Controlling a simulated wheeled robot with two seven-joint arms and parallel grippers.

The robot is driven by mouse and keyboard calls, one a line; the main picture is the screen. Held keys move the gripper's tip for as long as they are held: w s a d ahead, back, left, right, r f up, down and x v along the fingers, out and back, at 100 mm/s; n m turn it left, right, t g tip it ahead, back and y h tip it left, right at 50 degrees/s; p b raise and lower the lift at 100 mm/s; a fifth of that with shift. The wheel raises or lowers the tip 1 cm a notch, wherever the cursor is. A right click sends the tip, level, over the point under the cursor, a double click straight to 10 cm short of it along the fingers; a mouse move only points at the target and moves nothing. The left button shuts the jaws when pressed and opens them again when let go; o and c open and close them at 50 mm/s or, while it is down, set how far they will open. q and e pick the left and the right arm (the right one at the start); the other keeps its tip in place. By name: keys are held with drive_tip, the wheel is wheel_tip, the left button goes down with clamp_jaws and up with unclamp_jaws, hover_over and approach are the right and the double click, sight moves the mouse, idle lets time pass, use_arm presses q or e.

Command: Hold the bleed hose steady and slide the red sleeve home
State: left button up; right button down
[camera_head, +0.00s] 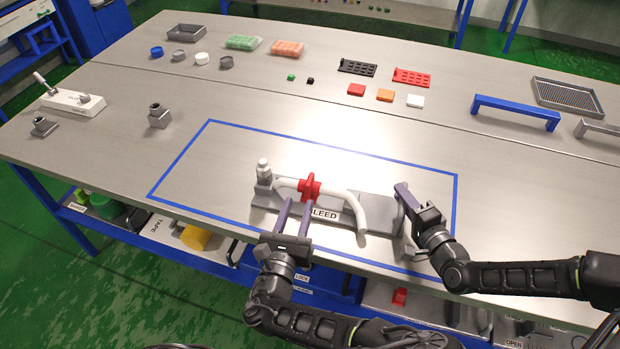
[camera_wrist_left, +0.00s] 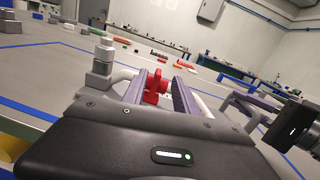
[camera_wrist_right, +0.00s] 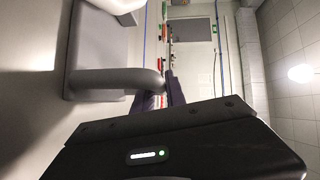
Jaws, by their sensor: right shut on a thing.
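The white bleed hose (camera_head: 347,201) curves over a grey base (camera_head: 378,205) labelled BLEED, and its right end bends down toward the front. The red sleeve (camera_head: 310,187) sits around the hose left of its middle. My left gripper (camera_head: 296,204) is open in front of the sleeve; in the left wrist view the sleeve (camera_wrist_left: 155,86) shows between the two fingers, apart from them as far as I can tell. My right gripper (camera_head: 402,188) is shut on a grey upright part at the base's right end; this grey part (camera_wrist_right: 115,80) fills the left of the right wrist view.
A pale fitting (camera_head: 264,172) stands at the base's left end. Blue tape (camera_head: 180,163) outlines the work area. A grey block (camera_head: 159,116) stands to the left. Blue handle (camera_head: 515,110), coloured pieces and trays lie farther back. The table's front edge is close to both arms.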

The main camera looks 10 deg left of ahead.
sight(308, 187)
use_arm(q)
drive_tip(key=shift+s+f+m+h, duration=0.3)
drive_tip(key=shift+s+f+m, duration=0.3)
drive_tip(key=shift+f+m, duration=0.15)
drive_tip(key=shift+w, duration=0.15)
drive_tip(key=w, duration=1.2)
drive_tip(key=shift+d+r, duration=0.1)
drive_tip(key=shift+d, duration=0.1)
drive_tip(key=shift+s, duration=0.1)
clamp_jaws()
drive_tip(key=shift+d, duration=0.1)
idle(0.4)
